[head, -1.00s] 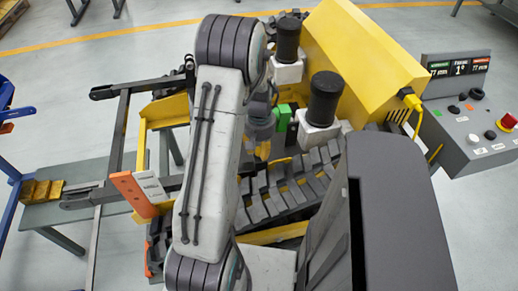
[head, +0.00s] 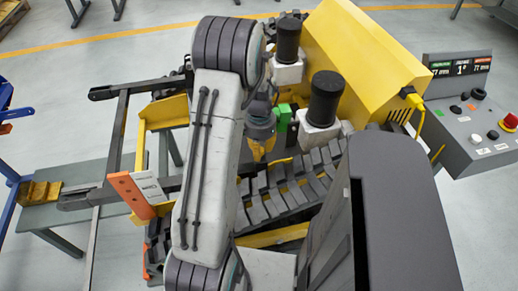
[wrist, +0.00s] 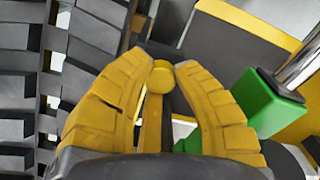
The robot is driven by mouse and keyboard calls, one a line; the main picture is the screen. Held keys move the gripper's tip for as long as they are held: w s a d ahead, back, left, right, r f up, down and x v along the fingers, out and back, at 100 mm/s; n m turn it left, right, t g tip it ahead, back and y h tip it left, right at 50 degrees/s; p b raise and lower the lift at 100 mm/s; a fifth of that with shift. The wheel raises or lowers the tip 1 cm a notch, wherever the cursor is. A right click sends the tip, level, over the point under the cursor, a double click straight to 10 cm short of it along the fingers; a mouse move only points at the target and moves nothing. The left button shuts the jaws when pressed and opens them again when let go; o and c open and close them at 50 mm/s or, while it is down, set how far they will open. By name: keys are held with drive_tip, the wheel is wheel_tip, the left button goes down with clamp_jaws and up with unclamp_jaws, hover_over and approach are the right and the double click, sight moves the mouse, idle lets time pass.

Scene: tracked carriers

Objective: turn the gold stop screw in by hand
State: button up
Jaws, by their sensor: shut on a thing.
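The gold stop screw (wrist: 160,79) shows in the wrist view as a small round gold head between my fingertips, above a narrow gold upright part. My gripper (wrist: 160,70) has two curved yellow fingers closed in on the screw from left and right. In the head view, my gripper (head: 262,150) is small and points down beside the green block (head: 283,117), over the track links. The screw cannot be made out there. The green block (wrist: 268,98) also shows in the wrist view, just right of my fingers.
Dark track links (head: 290,185) run below my gripper. A yellow machine housing (head: 365,55) and two black cylinders on white blocks stand to the right. A grey control panel (head: 470,120) is at far right. A dark frame (head: 118,130) lies left.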

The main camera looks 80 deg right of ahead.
drive_tip(key=o, duration=1)
